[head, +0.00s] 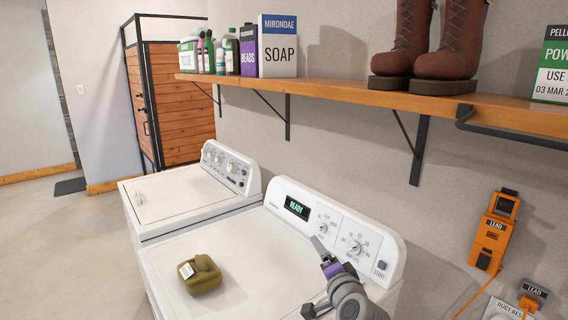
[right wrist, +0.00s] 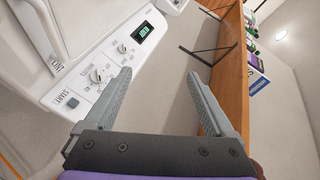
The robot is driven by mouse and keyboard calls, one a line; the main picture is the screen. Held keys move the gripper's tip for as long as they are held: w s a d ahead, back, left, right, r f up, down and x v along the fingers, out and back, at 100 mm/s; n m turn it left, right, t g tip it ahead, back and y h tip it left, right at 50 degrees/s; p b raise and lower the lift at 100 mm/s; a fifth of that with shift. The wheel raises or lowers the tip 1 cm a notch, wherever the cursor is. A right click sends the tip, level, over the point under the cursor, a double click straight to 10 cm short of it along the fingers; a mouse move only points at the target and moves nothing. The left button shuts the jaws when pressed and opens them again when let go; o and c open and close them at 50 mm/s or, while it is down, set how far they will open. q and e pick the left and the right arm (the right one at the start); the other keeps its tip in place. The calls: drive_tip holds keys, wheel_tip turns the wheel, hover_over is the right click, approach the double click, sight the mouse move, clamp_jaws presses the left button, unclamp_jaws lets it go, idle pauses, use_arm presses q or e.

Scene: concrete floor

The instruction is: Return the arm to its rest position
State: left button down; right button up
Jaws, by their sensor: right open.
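My right arm comes in from the bottom of the head view, grey with a purple band. Its gripper (head: 320,246) is in front of the control panel (head: 336,232) of the nearer white machine (head: 165,262). In the right wrist view the two grey fingers of this gripper (right wrist: 159,76) are spread apart with nothing between them. The control panel (right wrist: 110,62) shows to their left there, with knobs and a START button. Whether the gripper touches the panel cannot be told. My left gripper is in neither view.
An olive green pouch-like object (head: 201,277) lies on the nearer machine's top. A second white machine (head: 175,197) stands beyond. A wooden shelf (head: 330,90) with boots (head: 437,45) and a soap box (head: 277,47) runs above. Orange devices (head: 494,232) hang at right. Open floor lies left.

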drive_tip(key=s+d+f+n+g+h, duration=0.1)
drive_tip(key=s+d+f+n+g, duration=0.1)
drive_tip(key=s+f, duration=0.5)
drive_tip(key=s+d+f+n+g+h, duration=0.1)
drive_tip(key=s+d+f+n+g, duration=0.2)
drive_tip(key=s+f, duration=0.4)
drive_tip(key=s+d+f+n+g, duration=0.3)
drive_tip(key=s+f+n+g, duration=0.2)
drive_tip(key=s, duration=1.3)
wheel_tip(320, 180, down, 3)
drive_tip(key=shift+s+d+r+n+h, duration=0.15)
drive_tip(key=shift+n+h, duration=0.25)
drive_tip(key=shift+n, duration=0.4)
